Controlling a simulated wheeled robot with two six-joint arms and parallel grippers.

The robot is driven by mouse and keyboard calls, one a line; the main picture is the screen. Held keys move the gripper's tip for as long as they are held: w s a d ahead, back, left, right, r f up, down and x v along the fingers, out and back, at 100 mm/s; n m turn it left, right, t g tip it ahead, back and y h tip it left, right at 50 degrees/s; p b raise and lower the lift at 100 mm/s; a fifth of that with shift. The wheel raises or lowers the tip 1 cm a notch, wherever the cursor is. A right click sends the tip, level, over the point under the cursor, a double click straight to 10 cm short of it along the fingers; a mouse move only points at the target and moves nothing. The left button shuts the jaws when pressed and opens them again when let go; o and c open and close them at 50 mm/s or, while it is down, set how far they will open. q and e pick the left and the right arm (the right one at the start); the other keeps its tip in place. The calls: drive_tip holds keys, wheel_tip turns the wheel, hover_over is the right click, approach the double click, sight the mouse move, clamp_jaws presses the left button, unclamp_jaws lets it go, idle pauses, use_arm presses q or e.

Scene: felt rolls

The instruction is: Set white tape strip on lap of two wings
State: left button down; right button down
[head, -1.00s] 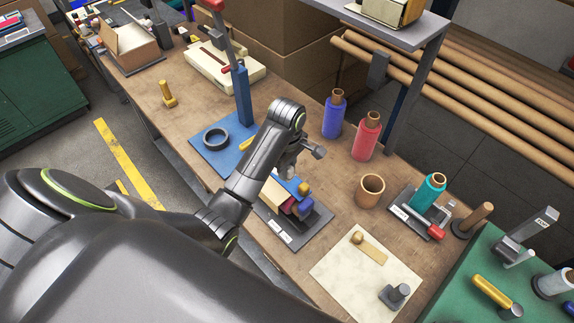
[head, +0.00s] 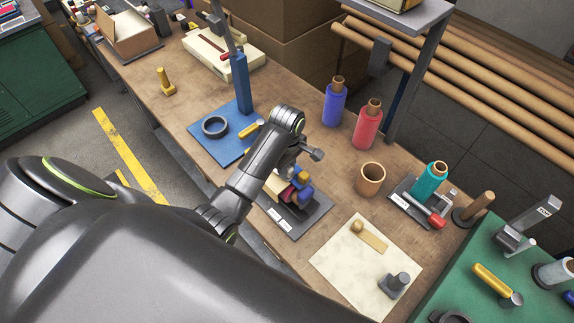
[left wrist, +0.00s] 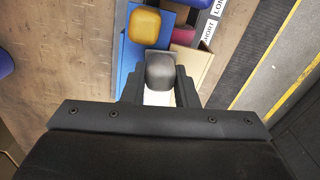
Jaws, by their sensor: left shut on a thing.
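My left gripper (head: 292,172) is above the dark tray (head: 300,226); the arm hides part of the tray. In the left wrist view its fingers (left wrist: 159,92) are shut around a white piece (left wrist: 158,98) with a grey rounded block (left wrist: 160,70) at its far end. This white piece looks like the tape strip, mostly hidden by the gripper. Beyond it show a blue piece (left wrist: 133,57) with a yellow knob (left wrist: 145,24), a tan piece (left wrist: 192,70) and a red piece (left wrist: 183,36). I cannot tell which are the wings or whether they overlap. My right gripper is not in view.
A cream mat (head: 340,268) with a brass-knobbed strip (head: 372,239) and grey knob (head: 395,284) lies to the right. A tan cup (head: 370,180), blue (head: 334,104) and red (head: 367,128) rolls, and a teal roll (head: 430,181) stand behind. A blue board (head: 212,153) lies left.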

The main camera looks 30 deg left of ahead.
use_arm(q)
drive_tip(key=shift+f, duration=0.5)
idle(0.3)
drive_tip(key=c, duration=1.1)
unclamp_jaws()
drive_tip(key=shift+o, duration=0.2)
drive_tip(key=shift+r, duration=0.15)
